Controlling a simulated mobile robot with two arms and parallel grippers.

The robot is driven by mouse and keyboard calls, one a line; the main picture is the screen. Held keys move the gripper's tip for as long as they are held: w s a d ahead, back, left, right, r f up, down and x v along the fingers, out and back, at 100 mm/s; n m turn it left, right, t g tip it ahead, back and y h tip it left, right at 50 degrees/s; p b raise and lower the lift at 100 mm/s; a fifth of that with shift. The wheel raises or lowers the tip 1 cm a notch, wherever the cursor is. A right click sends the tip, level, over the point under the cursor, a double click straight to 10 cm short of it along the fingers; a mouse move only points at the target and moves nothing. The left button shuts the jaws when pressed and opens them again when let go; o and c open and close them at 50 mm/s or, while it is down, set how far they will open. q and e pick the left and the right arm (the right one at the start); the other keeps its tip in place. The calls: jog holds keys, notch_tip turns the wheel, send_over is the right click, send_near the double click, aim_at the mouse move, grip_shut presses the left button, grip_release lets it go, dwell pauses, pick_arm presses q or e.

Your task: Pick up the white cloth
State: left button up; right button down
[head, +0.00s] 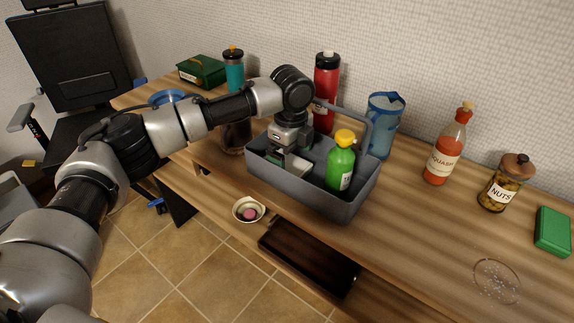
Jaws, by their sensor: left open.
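My left arm reaches in from the left over the wooden table. My left gripper (292,163) points down into a grey caddy (318,198) with a raised handle. The gripper is open, and its fingertips are partly hidden by the caddy's interior. A pale patch shows by the fingers inside the caddy; I cannot tell whether it is the white cloth or part of the gripper. A green bottle with a yellow cap (341,163) stands in the caddy, to the right of the gripper. My right gripper does not show.
A red bottle (326,85) and a blue pitcher (383,128) stand behind the caddy. A sauce bottle (446,150), a nuts jar (503,186) and a green box (553,231) are to the right. A small bowl (248,209) and an open drawer (308,258) are in front.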

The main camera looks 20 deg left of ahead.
aim_at(291, 163)
pick_arm(q)
jog(key=shift+f, duration=1.45)
jog(key=c, duration=1)
jog(key=shift+r, duration=0.25)
notch_tip(291, 163, up, 10)
jog(key=shift+f+p, duration=0.15)
jog(key=shift+p, duration=0.45)
jog(key=o, duration=0.4)
jog(key=shift+c, duration=0.2)
jog(key=c, duration=0.3)
jog(key=shift+f, duration=0.1)
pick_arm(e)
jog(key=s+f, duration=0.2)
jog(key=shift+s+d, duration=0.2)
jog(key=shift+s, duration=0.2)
